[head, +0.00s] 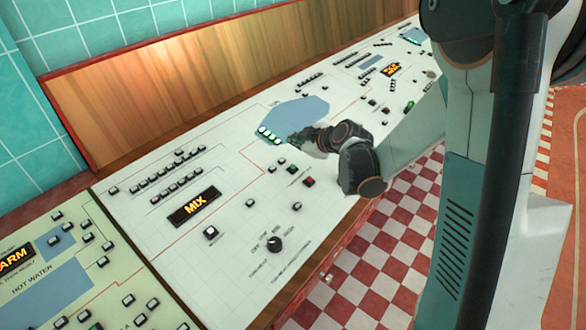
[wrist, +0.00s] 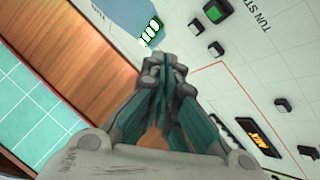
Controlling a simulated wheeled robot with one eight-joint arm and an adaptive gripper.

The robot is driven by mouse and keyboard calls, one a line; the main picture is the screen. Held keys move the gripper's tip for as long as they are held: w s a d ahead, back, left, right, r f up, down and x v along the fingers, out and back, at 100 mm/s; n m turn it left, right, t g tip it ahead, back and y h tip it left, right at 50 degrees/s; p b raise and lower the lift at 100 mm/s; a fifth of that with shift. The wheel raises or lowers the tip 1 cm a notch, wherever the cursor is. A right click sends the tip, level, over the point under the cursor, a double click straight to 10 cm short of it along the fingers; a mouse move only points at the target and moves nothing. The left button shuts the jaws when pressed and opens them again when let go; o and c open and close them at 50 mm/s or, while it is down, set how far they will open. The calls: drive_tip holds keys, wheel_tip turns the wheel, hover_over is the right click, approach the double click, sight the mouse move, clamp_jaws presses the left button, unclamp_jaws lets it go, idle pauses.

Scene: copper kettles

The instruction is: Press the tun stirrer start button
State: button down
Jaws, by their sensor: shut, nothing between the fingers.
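The label "TUN ST", cut off by the picture edge, shows on the white panel in the wrist view. A green square button (wrist: 216,11) sits beside it, near the top edge. In the head view a green button (head: 293,169) sits on the panel with a red button (head: 309,182) beside it; their lettering is too small to read. My gripper (head: 294,139) is shut and empty, over the panel beyond the green button, close to a row of green lights (head: 269,135). In the wrist view my gripper (wrist: 165,62) points toward those lights, with the green button up and right of its tips.
The white panel holds several black buttons, a MIX display (head: 194,207) and a dark rotary knob (head: 274,244). A blue screen (head: 297,112) lies behind the lights. A wooden backboard (head: 190,75) rises along the far side. Red-and-white checkered floor (head: 385,250) lies in front.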

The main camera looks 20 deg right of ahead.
sight(293, 170)
drive_tip(key=f+b, duration=0.1)
drive_tip(key=f, duration=0.1)
drive_tip(key=w+f+b, duration=0.1)
drive_tip(key=f+b, duration=0.1)
drive_tip(key=f, duration=0.1)
drive_tip(key=a+f+b, duration=0.1)
drive_tip(key=f+b, duration=0.1)
drive_tip(key=f, duration=0.1)
drive_tip(key=shift+w, duration=0.15)
drive_tip(key=shift+b, duration=0.3)
idle(0.9)
drive_tip(key=shift+f+b, duration=0.3)
drive_tip(key=shift+b, duration=0.05)
drive_tip(key=shift+w+f+b, duration=0.1)
drive_tip(key=shift+f+b, duration=0.25)
idle(0.6)
drive_tip(key=shift+r, duration=0.15)
drive_tip(key=shift+r+p, duration=0.5)
drive_tip(key=shift+r, duration=0.15)
drive_tip(key=r+p, duration=0.2)
drive_tip(key=r, duration=0.1)
drive_tip(key=s+r+p, duration=0.1)
drive_tip(key=r, duration=0.1)
drive_tip(key=shift+d, duration=0.3)
